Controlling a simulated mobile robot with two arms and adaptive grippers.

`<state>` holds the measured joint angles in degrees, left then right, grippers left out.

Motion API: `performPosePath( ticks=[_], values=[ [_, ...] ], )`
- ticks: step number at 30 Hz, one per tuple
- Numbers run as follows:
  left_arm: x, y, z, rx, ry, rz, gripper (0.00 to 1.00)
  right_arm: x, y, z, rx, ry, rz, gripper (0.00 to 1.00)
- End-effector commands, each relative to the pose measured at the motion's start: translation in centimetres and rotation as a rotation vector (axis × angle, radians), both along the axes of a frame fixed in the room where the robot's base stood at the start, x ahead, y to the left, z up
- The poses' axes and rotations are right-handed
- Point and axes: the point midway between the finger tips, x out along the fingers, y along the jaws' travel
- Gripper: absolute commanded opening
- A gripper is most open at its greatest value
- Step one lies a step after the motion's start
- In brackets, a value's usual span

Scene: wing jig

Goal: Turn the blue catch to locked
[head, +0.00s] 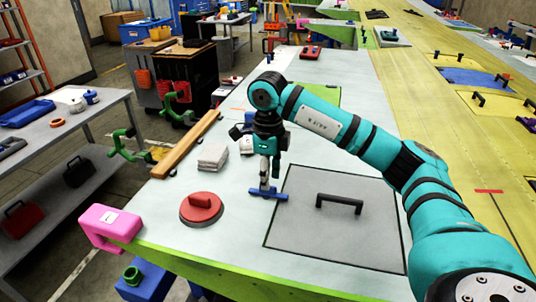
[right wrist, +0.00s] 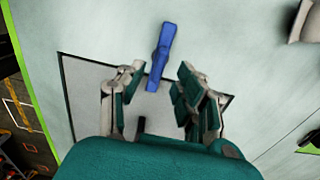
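The blue catch (head: 268,193) is a short bar on the pale work surface at the left edge of the grey panel (head: 330,240). Most of it lies outside the panel, and one end crosses the panel's dark outline. In the right wrist view the catch (right wrist: 162,52) points away from me, its near end between the fingertips. My right gripper (head: 265,178) is just above the catch, pointing down. Its fingers (right wrist: 161,70) are open, with a gap on both sides of the catch. My left gripper is not in view.
The panel has a black handle (head: 340,204). A red round piece with a grip (head: 201,207) and a pink block (head: 109,224) are to the left. A white stack (head: 212,157) and a wooden bar (head: 186,143) lie behind. Green clamps (head: 130,146) sit on the left edge.

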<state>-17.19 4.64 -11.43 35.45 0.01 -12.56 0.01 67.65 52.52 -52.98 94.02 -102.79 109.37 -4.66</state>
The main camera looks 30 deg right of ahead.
Motion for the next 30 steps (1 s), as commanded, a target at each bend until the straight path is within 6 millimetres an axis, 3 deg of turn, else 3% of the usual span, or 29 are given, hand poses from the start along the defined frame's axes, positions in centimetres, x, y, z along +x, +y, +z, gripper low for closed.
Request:
performPosePath(
  ticks=[6, 12, 18, 30],
  values=[
    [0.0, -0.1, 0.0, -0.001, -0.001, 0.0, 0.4, 0.1, 0.1, 5.2, 0.002, -0.007, 0.001, 0.35],
    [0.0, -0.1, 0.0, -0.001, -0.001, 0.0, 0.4, 0.1, -0.1, 8.2, -0.001, -0.005, -0.002, 0.35],
    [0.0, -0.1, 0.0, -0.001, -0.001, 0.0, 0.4, 0.0, -0.1, 9.4, -0.001, -0.002, -0.003, 0.35],
    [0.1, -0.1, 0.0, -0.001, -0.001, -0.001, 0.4, 0.0, 0.0, 9.4, 0.0, -0.001, -0.002, 0.35]
  ],
)
